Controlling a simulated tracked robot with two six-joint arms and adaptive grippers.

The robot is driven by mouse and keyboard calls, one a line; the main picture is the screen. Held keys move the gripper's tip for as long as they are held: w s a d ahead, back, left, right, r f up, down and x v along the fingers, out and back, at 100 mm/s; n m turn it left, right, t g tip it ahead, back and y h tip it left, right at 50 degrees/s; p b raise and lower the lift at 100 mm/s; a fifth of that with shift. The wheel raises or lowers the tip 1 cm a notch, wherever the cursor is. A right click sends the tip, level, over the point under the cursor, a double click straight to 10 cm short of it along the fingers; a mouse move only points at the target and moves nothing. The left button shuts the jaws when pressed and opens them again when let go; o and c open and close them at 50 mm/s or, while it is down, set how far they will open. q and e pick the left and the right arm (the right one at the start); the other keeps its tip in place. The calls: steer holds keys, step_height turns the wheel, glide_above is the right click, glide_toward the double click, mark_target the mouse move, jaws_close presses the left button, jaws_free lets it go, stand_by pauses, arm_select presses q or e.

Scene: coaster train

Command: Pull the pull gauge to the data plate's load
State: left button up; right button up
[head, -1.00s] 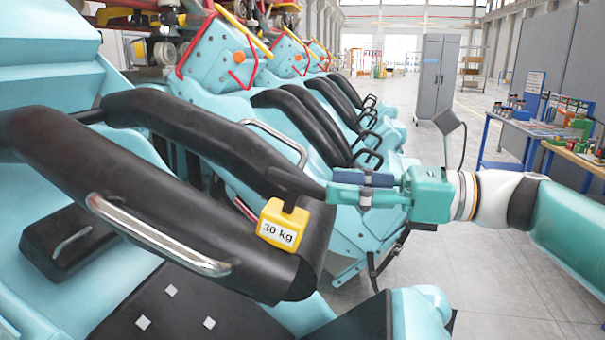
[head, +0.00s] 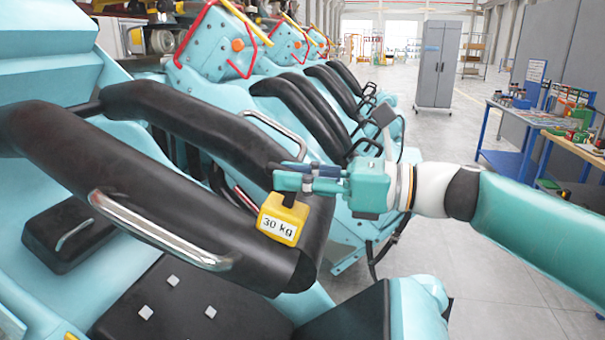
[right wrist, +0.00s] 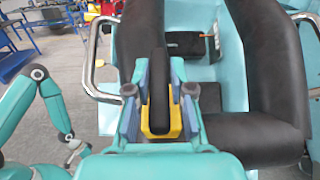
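The pull gauge is a yellow block (head: 282,222) with a white label reading "30 kg" and a black upper part. In the head view it is at the end of a black padded restraint (head: 150,195). My right gripper (head: 285,181) is at its black part; in the right wrist view the fingers (right wrist: 160,95) stand on both sides of a black bar, with yellow below. I cannot tell whether they press on it. I cannot make out a separate data plate. A teal arm, apparently my left, shows in the right wrist view; its gripper end (right wrist: 76,146) is too small to read.
More teal seats with black restraints (head: 300,105) run back to the left. Metal grab handles (head: 160,235) stick out near the gauge. A grey cabinet (head: 437,65) and a blue-legged workbench (head: 510,135) stand at the right. The grey floor between is clear.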

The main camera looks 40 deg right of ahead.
jaws_close()
steer(key=r+p, duration=0.3)
steer(key=s+d+r+p, duration=0.1)
steer(key=r, duration=0.1)
steer(key=shift+r, duration=0.2)
steer(key=shift+s, duration=0.1)
steer(key=o, duration=0.6)
jaws_free()
steer(key=shift+d+f, duration=0.1)
steer(key=shift+f, duration=0.1)
steer(key=v, duration=1.2)
